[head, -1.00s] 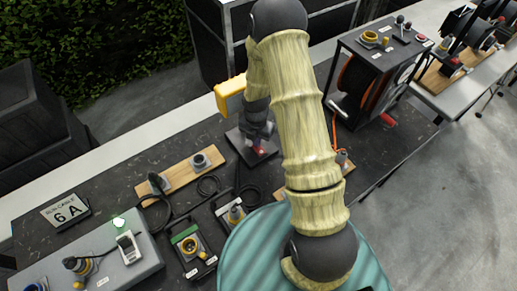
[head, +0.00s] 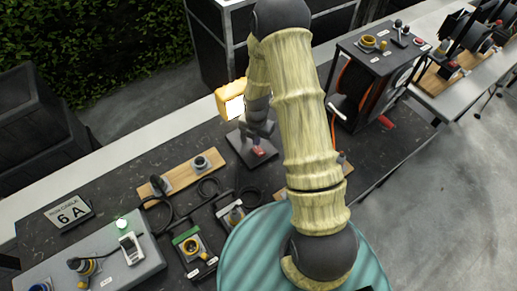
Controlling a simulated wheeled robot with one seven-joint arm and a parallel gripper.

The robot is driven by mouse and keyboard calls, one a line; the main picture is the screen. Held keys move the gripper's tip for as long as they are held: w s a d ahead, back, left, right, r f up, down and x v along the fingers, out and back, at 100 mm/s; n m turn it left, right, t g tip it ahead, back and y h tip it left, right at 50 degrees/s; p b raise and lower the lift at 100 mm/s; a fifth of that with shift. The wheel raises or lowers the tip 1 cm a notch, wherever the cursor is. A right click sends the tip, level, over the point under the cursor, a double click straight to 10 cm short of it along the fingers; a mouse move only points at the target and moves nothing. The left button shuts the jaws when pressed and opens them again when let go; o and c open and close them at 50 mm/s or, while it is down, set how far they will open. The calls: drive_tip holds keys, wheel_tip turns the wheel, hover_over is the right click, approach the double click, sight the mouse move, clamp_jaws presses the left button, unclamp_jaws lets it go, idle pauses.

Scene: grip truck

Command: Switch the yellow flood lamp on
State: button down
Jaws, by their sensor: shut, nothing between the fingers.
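The yellow flood lamp (head: 223,104) stands behind my arm, left of the picture's middle. Its front face is bright white and looks lit. Its dark square base plate (head: 241,152) lies on the bench and carries a small red switch (head: 258,151). My gripper (head: 262,136) is shut and empty, pointing down just above the red switch. I cannot tell whether it touches the switch. My arm hides part of the lamp's stand.
A wooden board with sockets (head: 180,176) lies left of the lamp. Black boxes with connectors (head: 194,250) and a grey panel (head: 120,270) are in front. A cable-reel box (head: 385,60) stands to the right. Black cables lie on the bench.

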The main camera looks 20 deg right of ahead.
wheel_tip(320, 180, up, 4)
drive_tip(key=p, duration=0.3)
drive_tip(key=shift+r, duration=0.15)
idle(0.6)
wheel_tip(320, 180, up, 12)
drive_tip(key=m+t+b, duration=0.1)
drive_tip(key=m+b, duration=0.1)
drive_tip(key=m, duration=1.1)
hover_over(257, 148)
drive_tip(key=s, duration=0.5)
drive_tip(key=s+r+m+t, duration=0.1)
drive_tip(key=s+r+m, duration=0.6)
drive_tip(key=m, duration=0.7)
drive_tip(key=shift+s+m+t+b, duration=0.3)
drive_tip(key=shift+s, duration=0.85)
drive_tip(key=shift+a+r, duration=0.1)
